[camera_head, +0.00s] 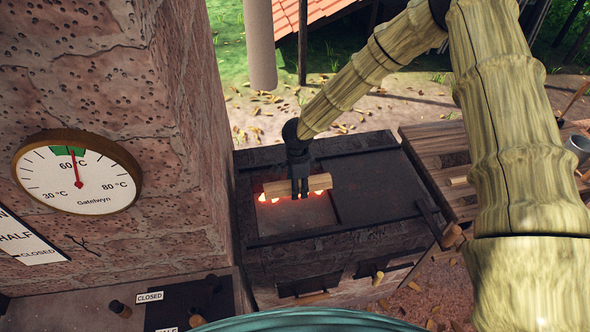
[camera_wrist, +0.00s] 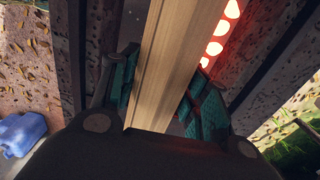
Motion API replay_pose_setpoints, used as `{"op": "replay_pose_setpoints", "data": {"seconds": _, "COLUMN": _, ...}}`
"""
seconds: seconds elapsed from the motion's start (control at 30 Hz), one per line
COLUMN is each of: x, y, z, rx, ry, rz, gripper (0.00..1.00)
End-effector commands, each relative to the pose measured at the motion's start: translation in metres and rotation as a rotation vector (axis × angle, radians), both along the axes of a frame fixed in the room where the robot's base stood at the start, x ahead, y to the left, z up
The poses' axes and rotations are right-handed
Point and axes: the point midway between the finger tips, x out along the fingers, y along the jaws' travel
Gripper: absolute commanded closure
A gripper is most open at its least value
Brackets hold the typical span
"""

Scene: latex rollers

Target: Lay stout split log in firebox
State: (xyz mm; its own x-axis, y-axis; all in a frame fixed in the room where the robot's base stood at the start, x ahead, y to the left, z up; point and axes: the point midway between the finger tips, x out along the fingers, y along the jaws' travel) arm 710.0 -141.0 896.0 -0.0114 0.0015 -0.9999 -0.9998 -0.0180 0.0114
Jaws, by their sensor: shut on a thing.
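A pale split log (camera_head: 318,183) is held crosswise in my gripper (camera_head: 300,192) in the head view. The log (camera_wrist: 172,65) also fills the middle of the wrist view, between the two teal finger pads of my gripper (camera_wrist: 165,95). My gripper is shut on it. The log is over the open firebox (camera_head: 290,215), above or at its opening; its exact height is hard to tell. Glowing red embers (camera_head: 268,197) show beside and behind the log, and in the wrist view the embers (camera_wrist: 222,28) lie to its right.
A dark plate (camera_head: 375,185) covers the right part of the stove top. A slatted wooden table (camera_head: 435,150) stands to the right, with a metal cup (camera_head: 579,149). The brick wall at left bears a dial (camera_head: 77,174) reading a little above 60 °C.

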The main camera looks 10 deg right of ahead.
Motion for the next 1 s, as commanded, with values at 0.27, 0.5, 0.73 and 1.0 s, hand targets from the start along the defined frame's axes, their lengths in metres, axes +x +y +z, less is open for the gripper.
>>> {"op": "replay_pose_setpoints", "data": {"seconds": 0.27, "x": 0.001, "y": -0.004, "z": -0.007, "rx": 0.001, "ry": 0.0, "rz": -0.027, "gripper": 0.86}}
{"op": "replay_pose_setpoints", "data": {"seconds": 0.5, "x": 0.003, "y": -0.005, "z": -0.028, "rx": 0.0, "ry": 0.003, "rz": -0.026, "gripper": 0.86}}
{"op": "replay_pose_setpoints", "data": {"seconds": 0.73, "x": 0.003, "y": -0.003, "z": -0.048, "rx": 0.0, "ry": 0.002, "rz": -0.023, "gripper": 0.86}}
{"op": "replay_pose_setpoints", "data": {"seconds": 1.0, "x": 0.003, "y": -0.003, "z": -0.072, "rx": -0.001, "ry": 0.002, "rz": -0.021, "gripper": 0.86}}
